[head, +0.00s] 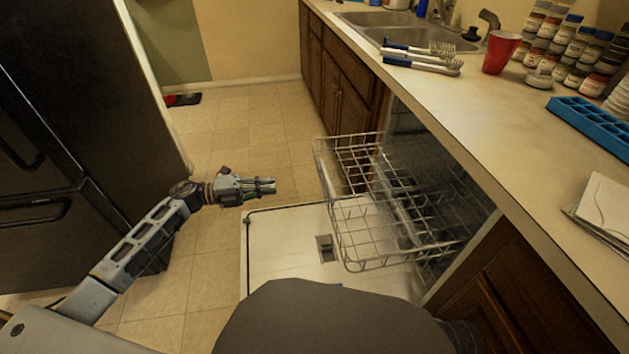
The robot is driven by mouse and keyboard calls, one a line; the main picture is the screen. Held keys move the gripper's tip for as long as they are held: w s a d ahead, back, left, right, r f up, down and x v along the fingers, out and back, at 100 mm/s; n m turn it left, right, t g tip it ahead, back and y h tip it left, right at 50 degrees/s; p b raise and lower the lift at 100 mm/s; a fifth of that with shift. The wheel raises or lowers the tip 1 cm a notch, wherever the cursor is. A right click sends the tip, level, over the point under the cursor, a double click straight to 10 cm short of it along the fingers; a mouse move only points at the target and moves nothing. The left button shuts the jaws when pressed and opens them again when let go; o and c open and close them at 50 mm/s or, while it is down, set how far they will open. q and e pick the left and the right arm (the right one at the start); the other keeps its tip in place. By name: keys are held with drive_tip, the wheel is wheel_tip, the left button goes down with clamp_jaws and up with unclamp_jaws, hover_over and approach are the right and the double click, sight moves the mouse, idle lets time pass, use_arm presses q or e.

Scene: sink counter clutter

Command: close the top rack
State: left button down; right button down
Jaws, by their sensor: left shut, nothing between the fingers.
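The top rack (352,226) is a metal wire basket pulled partly out of the dishwasher under the counter. Its front end hangs over the lowered dishwasher door (285,260), and its back end is inside the dark opening. The rack looks empty. My left gripper (272,186) is shut and empty, to the left of the rack's front and apart from it, over the far edge of the door. My right gripper is not in view.
The counter (480,110) runs above the dishwasher, with brushes (420,62), a red cup (501,53), several jars (565,50) and a blue tray (590,125). A black fridge (70,120) stands left. Tiled floor (235,130) is free between them.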

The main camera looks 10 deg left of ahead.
use_arm(q)
drive_tip(key=shift+r, duration=0.1)
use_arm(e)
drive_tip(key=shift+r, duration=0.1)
use_arm(q)
drive_tip(key=shift+d, duration=0.15)
